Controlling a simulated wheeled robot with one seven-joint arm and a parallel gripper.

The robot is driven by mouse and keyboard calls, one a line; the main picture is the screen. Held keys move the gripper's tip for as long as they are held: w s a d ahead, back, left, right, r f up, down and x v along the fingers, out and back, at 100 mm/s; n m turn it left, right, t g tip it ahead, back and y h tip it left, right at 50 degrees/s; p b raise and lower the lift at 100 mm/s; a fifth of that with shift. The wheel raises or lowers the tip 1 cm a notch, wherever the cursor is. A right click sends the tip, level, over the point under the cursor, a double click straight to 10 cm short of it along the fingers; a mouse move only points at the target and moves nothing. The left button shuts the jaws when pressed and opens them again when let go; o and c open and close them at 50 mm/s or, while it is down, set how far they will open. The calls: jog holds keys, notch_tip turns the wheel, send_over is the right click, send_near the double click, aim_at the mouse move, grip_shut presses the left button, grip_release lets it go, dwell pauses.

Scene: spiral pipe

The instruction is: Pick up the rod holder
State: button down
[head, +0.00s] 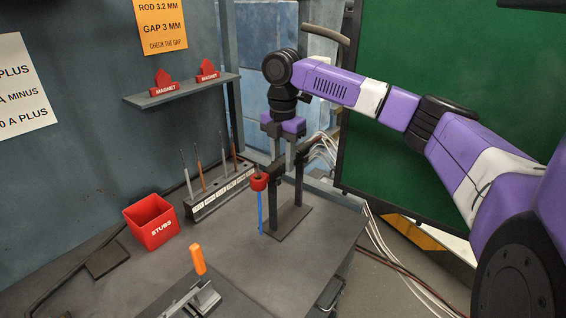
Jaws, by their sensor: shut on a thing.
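The rod holder (259,182) has a red head and a dark handle part behind it. A thin blue rod (260,212) points down from its head, with its lower end close to the bench top. A dark stand (299,182) with a flat base plate rises right beside the holder. My gripper (281,161) points down from above and its fingers are shut on the dark part of the rod holder, at the top of the stand. The exact contact is small and partly hidden. I cannot tell whether the holder still touches the stand.
A red STUBS box (151,222) and a rack (218,193) with several upright rods stand to the left. An orange-handled clamp (199,262) is at the front. A shelf (182,89) with two red magnets is on the wall. Cables hang by the bench's right edge.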

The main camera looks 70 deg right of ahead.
aim_at(283, 159)
notch_tip(283, 159, up, 20)
jog(key=shift+f, duration=0.15)
dwell(1.0)
